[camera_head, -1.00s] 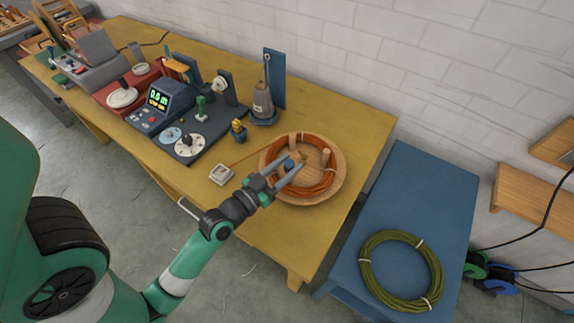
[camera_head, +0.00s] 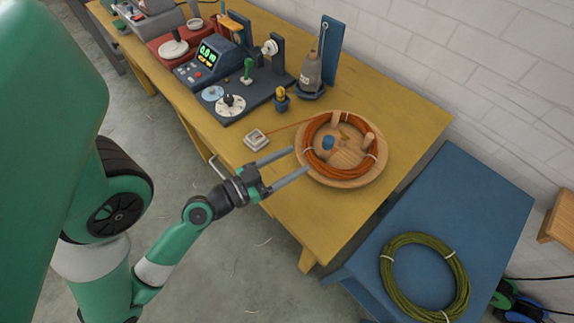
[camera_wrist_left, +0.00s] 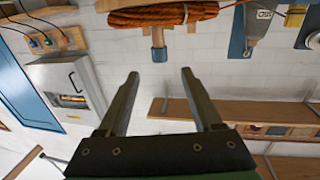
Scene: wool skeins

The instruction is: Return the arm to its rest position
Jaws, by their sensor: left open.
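My left gripper (camera_head: 302,167) is open and empty, just short of the round wooden tray (camera_head: 330,181) near the yellow table's front edge. An orange skein (camera_head: 374,160) lies in that tray around wooden pegs. In the left wrist view the open fingers (camera_wrist_left: 160,82) have nothing between them; the orange skein (camera_wrist_left: 165,17) shows beyond them at the top, in a tilted view. An olive-green skein (camera_head: 463,270) lies on the blue table at the right. My right gripper is not in view.
The yellow table (camera_head: 415,115) carries a winding device (camera_head: 262,93) with a digital display, a small white square item (camera_head: 256,139) and a grey bottle-shaped object (camera_head: 311,72). The blue table (camera_head: 480,190) stands at the right. Open floor lies in front of the yellow table.

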